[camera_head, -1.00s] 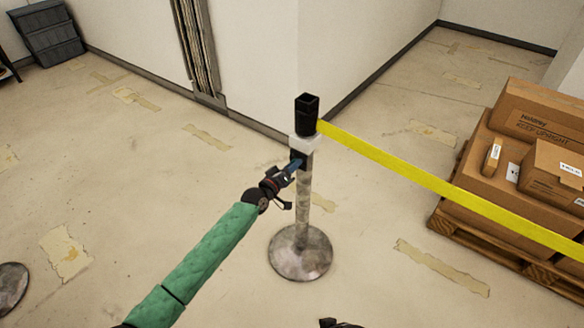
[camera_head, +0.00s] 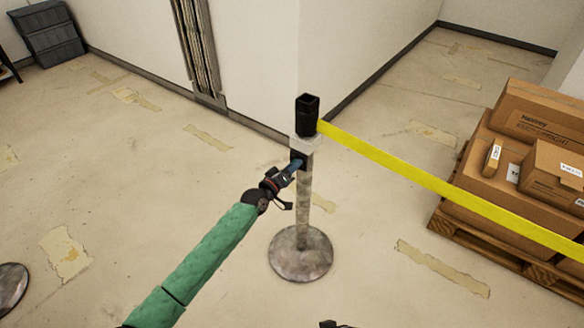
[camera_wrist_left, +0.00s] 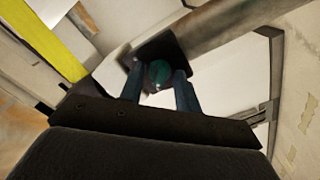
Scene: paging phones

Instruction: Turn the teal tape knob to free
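The teal knob (camera_wrist_left: 158,72) sits on a dark square plate (camera_wrist_left: 150,46) in the left wrist view. The plate is on the side of a barrier post (camera_head: 304,200), just under its light grey collar (camera_head: 303,143). My left gripper (camera_head: 294,165) is at the plate. In the wrist view its two blue fingers stand on either side of the knob, open, with a narrow gap showing. Contact is hard to judge. In the head view the gripper hides the knob. A small dark part at the bottom edge may be my right gripper (camera_head: 335,324); its fingers cannot be made out.
A yellow belt (camera_head: 430,180) runs from the black post head (camera_head: 307,114) to the right. Cardboard boxes (camera_head: 540,125) stand on a pallet (camera_head: 500,245) at the right. A white wall corner is behind the post. The floor at the left is mostly clear.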

